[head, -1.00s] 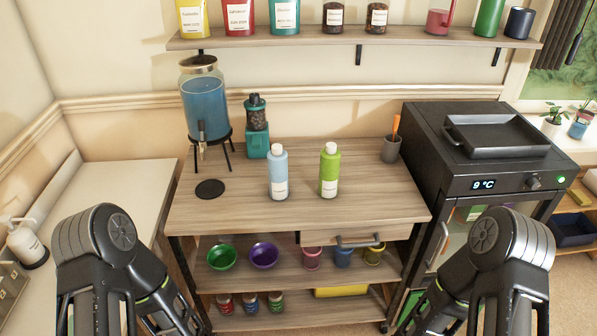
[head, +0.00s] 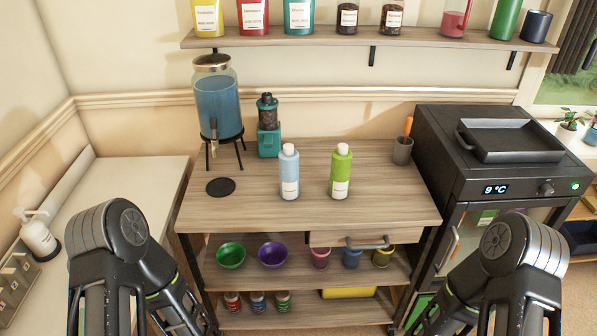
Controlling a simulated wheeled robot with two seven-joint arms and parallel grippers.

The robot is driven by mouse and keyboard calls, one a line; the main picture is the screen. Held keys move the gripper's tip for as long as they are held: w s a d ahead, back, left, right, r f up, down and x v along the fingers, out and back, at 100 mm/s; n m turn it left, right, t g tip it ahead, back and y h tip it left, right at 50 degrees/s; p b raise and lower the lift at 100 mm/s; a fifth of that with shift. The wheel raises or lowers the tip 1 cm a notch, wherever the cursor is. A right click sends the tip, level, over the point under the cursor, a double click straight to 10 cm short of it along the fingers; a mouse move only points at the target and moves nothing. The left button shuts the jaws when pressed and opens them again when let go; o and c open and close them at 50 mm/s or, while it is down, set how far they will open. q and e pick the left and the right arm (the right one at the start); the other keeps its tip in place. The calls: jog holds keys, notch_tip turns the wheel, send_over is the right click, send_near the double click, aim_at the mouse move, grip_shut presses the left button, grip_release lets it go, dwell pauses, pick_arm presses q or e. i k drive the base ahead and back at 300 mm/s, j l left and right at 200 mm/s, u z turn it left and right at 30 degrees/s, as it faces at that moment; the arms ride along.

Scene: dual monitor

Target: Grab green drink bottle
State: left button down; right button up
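The green drink bottle (head: 340,172) stands upright on the wooden cart top (head: 260,208), with a white cap and a pale label. A light blue bottle (head: 289,172) stands upright just to its left, apart from it. My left arm shows at the lower left and my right arm at the lower right, both in front of the cart and well short of the bottles. Neither gripper's fingertips can be made out clearly, so I cannot tell whether they are open or shut.
A blue drink dispenser (head: 217,105) and a teal grinder (head: 268,130) stand behind left. A grey cup (head: 402,150) stands at the back right. A black fridge (head: 490,160) with a tray on top is to the right. The cart top before the bottles is clear.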

aim_at(341, 157)
jog(key=z, duration=2.3)
jog(key=j, duration=2.15)
jog(key=i+l, duration=0.15)
jog(key=l, duration=0.15)
jog(key=k+j, duration=0.2)
jog(key=j, duration=0.1)
